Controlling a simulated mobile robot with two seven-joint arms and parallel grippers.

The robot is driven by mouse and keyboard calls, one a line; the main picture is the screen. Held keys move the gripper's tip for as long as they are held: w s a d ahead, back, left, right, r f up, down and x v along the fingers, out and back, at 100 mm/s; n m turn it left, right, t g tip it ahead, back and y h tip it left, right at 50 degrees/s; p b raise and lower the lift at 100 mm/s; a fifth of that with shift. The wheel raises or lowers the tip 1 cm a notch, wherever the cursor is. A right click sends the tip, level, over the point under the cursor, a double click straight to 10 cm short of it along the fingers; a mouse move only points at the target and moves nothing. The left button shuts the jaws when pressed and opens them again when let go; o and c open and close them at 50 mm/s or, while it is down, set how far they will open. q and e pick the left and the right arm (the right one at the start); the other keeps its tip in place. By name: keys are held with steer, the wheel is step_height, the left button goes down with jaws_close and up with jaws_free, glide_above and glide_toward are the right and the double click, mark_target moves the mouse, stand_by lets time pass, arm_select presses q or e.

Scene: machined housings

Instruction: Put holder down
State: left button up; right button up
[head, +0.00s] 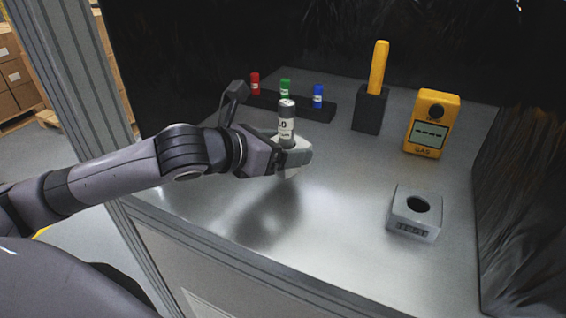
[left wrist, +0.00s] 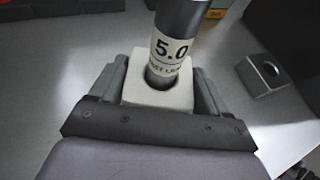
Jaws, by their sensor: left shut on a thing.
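My left gripper (head: 294,157) is shut on a small whitish block-shaped holder (left wrist: 158,98), with one finger on each side of it. A dark grey cylinder with a white label (head: 286,127) stands upright in the holder's hole; the label reads 5.0 in the left wrist view (left wrist: 168,50). In the head view the fingers hide most of the holder. A soft shadow lies on the metal table (head: 330,235) below the gripper, and the holder appears raised above the surface. My right gripper is not in view.
A grey block with a round hole, marked TEST (head: 413,213), stands at the right. Behind are a yellow gas meter (head: 432,124), a black stand (head: 370,108) with a yellow-handled tool, and a black rack (head: 318,111) with red, green and blue capped vials. The table's front middle is clear.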

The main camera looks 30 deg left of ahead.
arm_select(q)
steer(key=shift+f, duration=1.85)
steer(key=shift+f, duration=0.15)
